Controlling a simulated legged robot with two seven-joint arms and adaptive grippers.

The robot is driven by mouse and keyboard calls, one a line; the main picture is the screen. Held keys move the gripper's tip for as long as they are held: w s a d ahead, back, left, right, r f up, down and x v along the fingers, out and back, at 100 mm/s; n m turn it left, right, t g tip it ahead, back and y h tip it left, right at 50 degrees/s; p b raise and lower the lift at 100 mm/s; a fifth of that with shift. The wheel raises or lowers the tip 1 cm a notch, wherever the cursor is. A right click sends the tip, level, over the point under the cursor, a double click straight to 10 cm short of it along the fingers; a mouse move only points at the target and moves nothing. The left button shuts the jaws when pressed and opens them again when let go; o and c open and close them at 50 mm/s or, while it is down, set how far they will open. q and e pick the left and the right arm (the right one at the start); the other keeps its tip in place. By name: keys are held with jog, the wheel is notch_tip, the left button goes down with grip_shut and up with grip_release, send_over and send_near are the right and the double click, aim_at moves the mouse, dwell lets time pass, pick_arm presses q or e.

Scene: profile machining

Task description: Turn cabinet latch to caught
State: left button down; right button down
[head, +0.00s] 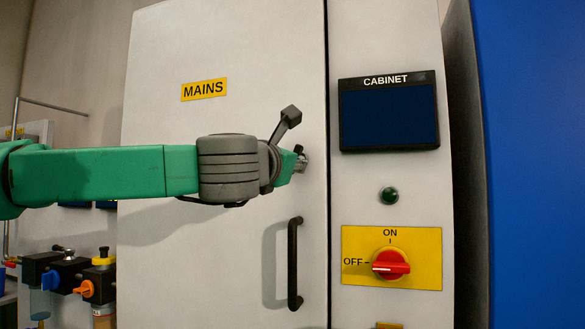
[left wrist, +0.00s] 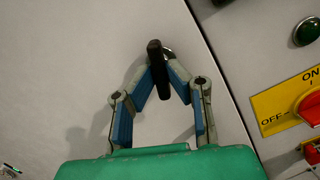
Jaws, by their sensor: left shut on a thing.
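The cabinet door (head: 225,120) is pale grey, carries a yellow MAINS label (head: 204,90), and looks closed against the frame. The latch is a small dark handle (left wrist: 157,68) with a metal base, near the door's right edge. In the head view the latch (head: 300,153) is mostly hidden behind my left gripper (head: 298,160), which comes in from the left. In the left wrist view the two fingers (left wrist: 160,75) of my left gripper meet on the dark latch handle. Whether the latch is caught cannot be told. My right gripper is not in view.
A black vertical door handle (head: 294,264) is below the latch. To the right are a dark CABINET screen (head: 389,112), a green lamp (head: 389,196) and a red rotary switch (head: 390,264) on a yellow plate. Valves and fittings (head: 75,275) are at the lower left.

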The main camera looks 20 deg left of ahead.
pick_arm(q)
jog(key=shift+w+d+f, duration=0.1)
jog(key=shift+f, duration=0.35)
jog(key=n+y+b, duration=0.1)
jog(key=n+b, duration=0.3)
jog(key=b, duration=0.1)
jog(key=shift+n, duration=0.4)
jog(key=c, duration=1.4)
grip_release()
jog(key=shift+c, duration=0.2)
jog(key=s+b, duration=0.3)
jog(key=s, duration=0.4)
jog(key=shift+r+b, duration=0.35)
jog(key=shift+b, duration=0.05)
